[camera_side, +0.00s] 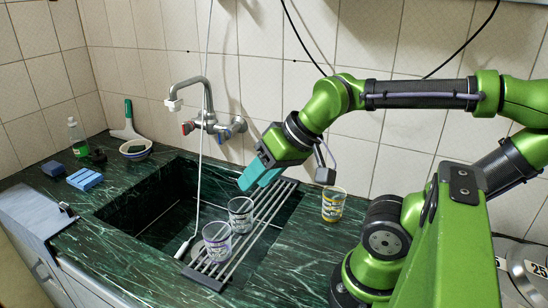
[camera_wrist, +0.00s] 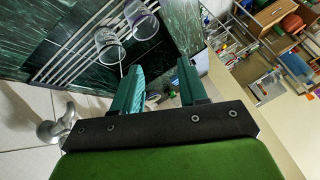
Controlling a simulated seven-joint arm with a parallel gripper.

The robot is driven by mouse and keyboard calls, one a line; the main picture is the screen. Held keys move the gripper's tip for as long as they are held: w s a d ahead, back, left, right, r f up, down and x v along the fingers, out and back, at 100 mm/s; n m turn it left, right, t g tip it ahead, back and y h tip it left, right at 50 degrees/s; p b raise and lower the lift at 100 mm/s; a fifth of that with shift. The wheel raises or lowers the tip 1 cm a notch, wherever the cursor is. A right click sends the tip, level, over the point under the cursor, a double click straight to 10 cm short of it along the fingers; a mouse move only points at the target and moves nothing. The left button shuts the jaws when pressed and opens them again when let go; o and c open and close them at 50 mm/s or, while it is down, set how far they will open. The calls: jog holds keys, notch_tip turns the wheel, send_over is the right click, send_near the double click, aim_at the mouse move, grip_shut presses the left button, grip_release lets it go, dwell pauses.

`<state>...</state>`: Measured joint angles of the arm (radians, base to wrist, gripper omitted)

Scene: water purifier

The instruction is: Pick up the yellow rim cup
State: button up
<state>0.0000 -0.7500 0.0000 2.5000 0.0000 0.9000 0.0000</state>
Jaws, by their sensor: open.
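The yellow rim cup (camera_side: 333,204) is a clear cup with a printed pattern. It stands upright on the dark green counter, right of the sink and behind my arm's base. It does not show in the wrist view. My gripper (camera_side: 252,178) is in the air above the sink rack, left of and higher than this cup. Its teal fingers also show in the wrist view (camera_wrist: 160,68), spread apart with nothing between them.
A dark-rimmed cup (camera_side: 240,214) and a purple-rimmed cup (camera_side: 217,241) stand on the metal rack (camera_side: 262,222) over the sink. A faucet (camera_side: 205,110) and a hanging white hose stand behind. Blue sponges (camera_side: 84,179), a bowl (camera_side: 136,149) and a green bottle (camera_side: 77,137) are at left.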

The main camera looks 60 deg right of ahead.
jog(key=o, duration=1)
jog(key=shift+c, duration=0.2)
jog(key=m+g+h, duration=0.2)
jog(key=m+g, duration=0.5)
jog(key=m, duration=2)
send_over(333, 205)
jog(key=d, duration=0.4)
notch_tip(333, 205, down, 4)
jog(key=shift+w+a+f, duration=0.1)
jog(key=shift+a+f, duration=0.1)
jog(key=shift+f, duration=2.7)
jog(key=shift+w+a+f, duration=0.1)
jog(key=shift+a+f, duration=0.05)
jog(key=shift+f, duration=2.7)
jog(key=shift+w+a+f, duration=0.1)
jog(key=shift+a+f, duration=0.1)
jog(key=shift+f, duration=2.7)
